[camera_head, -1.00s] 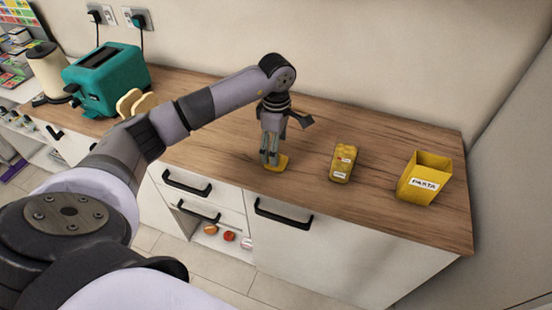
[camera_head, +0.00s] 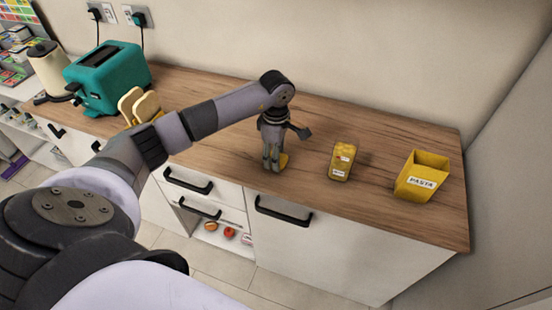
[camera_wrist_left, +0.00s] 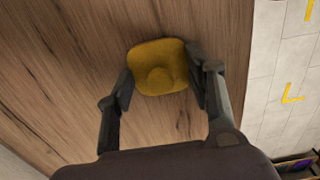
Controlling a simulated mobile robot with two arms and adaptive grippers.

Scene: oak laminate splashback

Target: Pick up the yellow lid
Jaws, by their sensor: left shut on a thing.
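The yellow lid (camera_wrist_left: 157,66) lies between the two fingers of my left gripper (camera_wrist_left: 160,88) in the left wrist view, with a round knob on its top. In the head view the lid (camera_head: 282,161) shows partly behind the fingers of my left gripper (camera_head: 271,165), at the counter's front edge. The left gripper points down and is shut on the lid. I cannot tell whether the lid is clear of the counter. My right gripper is not in view.
A yellow-filled jar (camera_head: 342,161) and an open yellow PASTA box (camera_head: 421,177) stand to the right on the wooden counter (camera_head: 395,140). A teal toaster (camera_head: 107,78), bread slices (camera_head: 139,105) and a cream kettle (camera_head: 50,70) are at the left. Counter behind the gripper is clear.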

